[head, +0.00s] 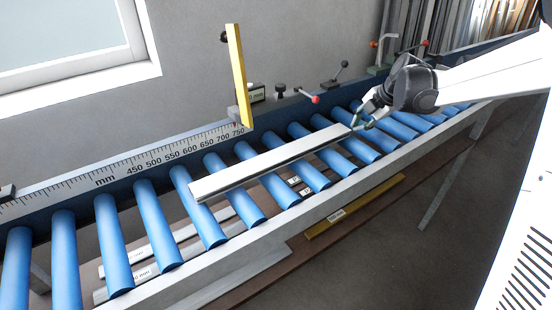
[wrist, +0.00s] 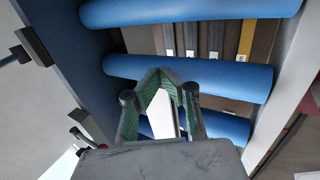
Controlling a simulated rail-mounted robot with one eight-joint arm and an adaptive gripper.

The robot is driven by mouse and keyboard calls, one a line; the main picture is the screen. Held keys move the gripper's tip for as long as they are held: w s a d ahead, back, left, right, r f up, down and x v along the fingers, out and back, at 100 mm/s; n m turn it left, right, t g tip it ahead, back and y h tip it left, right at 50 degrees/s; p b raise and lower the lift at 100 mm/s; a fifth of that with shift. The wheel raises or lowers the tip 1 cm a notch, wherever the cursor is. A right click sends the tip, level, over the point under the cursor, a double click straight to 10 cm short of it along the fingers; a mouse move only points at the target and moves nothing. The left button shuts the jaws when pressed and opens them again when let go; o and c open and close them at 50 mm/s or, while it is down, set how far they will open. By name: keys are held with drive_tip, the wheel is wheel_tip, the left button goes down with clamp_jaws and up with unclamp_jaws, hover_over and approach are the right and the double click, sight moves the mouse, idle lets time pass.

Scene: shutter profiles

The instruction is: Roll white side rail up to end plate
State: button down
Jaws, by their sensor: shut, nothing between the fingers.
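The white side rail (head: 270,164) lies flat along the blue rollers, slanting from lower left to upper right in the head view. A pale strip, probably this rail, shows between my fingers in the wrist view (wrist: 163,116). My gripper (head: 357,123) is at the rail's right end, low over the rollers; I cannot tell whether it touches. Its fingertips (wrist: 160,72) meet, with nothing held. A yellow upright plate (head: 238,75), which looks like the end plate, stands at the scale's right end, behind the rail. Part of the rail is hidden by my fingers in the wrist view.
Blue rollers (head: 113,243) run between the back wall with its millimetre scale (head: 150,166) and a grey front beam (head: 250,240). Labelled profiles (head: 150,245) lie on a shelf below. Levers, one with a red knob (head: 315,99), stand along the back. Rollers left of the rail are clear.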

drive_tip(key=shift+s+a, duration=0.6)
drive_tip(key=shift+a, duration=0.25)
idle(0.5)
